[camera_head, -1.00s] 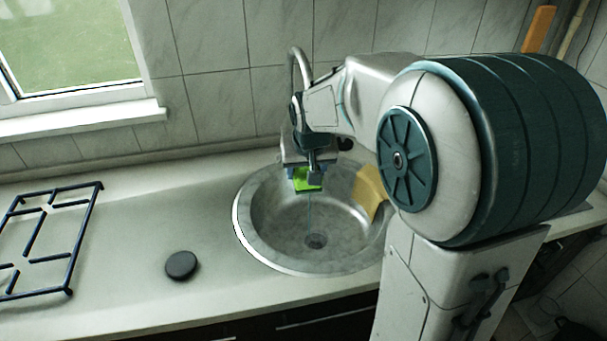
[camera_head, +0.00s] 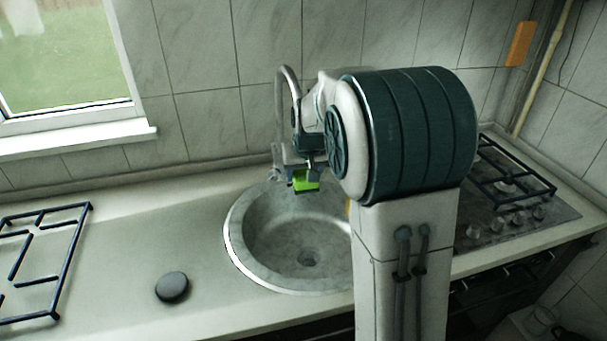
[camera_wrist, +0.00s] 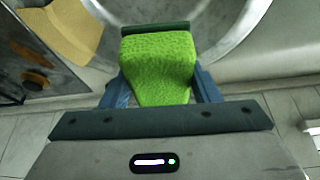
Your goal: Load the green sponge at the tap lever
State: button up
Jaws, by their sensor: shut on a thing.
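The bright green sponge (camera_head: 306,182) is held over the back of the sink, close to the tap. It also shows in the wrist view (camera_wrist: 158,60), between the two blue fingers. My gripper (camera_head: 304,176) is shut on the sponge. The grey tap (camera_head: 280,105) rises behind the sink and its curved spout shows just left of my arm. My wrist hides part of the tap, and I cannot make out the lever clearly.
The round steel sink (camera_head: 262,235) lies below the sponge. A yellow cloth-like thing (camera_wrist: 72,28) hangs at its edge, mostly hidden by my arm in the head view. A black disc (camera_head: 172,287) and a hob grate (camera_head: 68,240) are left. Another hob (camera_head: 520,215) stands right.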

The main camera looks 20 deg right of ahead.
aim_at(297, 192)
dwell(0.5)
jog(key=shift+s+a+b, duration=0.3)
jog(key=shift+s+a, duration=0.3)
jog(key=shift+s, duration=0.6)
jog(key=shift+s+a+b, duration=0.25)
jog(key=shift+s+a, duration=0.35)
jog(key=shift+s, duration=0.6)
jog(key=shift+s+a+b, duration=0.3)
jog(key=shift+s+a, duration=0.3)
jog(key=shift+s, duration=0.6)
jog(key=s+a+r+p, duration=0.1)
jog(key=s+a+r, duration=0.1)
jog(key=s+r, duration=0.2)
jog(key=shift+s+p, duration=0.2)
jog(key=shift+p, duration=0.2)
jog(key=shift+a, duration=0.1)
